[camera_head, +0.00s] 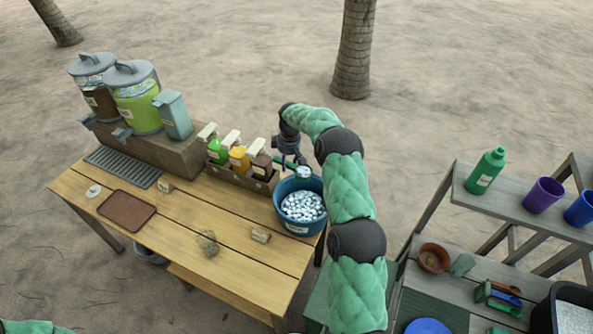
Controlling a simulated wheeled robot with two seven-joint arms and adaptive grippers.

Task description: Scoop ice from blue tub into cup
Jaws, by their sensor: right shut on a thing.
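The blue tub (299,229) stands at the right end of the wooden table, filled with white ice (303,205). My right gripper (288,161) is above the tub's back left rim, shut on a scoop (303,172) with a green handle. The scoop's bowl is over the back of the tub and looks pale; whether it carries ice is too small to tell. A purple cup (543,195) and a blue cup (580,209) stand on the grey shelf at the right. My left gripper is out of view; only a bit of my left arm shows at the bottom left.
Syrup bottles (239,158) stand in a wooden rack left of the tub. Two lidded drink dispensers (137,100) are at the back left. A brown tray (127,210) and a stone (208,243) lie on the table. The table's front middle is mostly clear. A green bottle (486,170) stands on the shelf.

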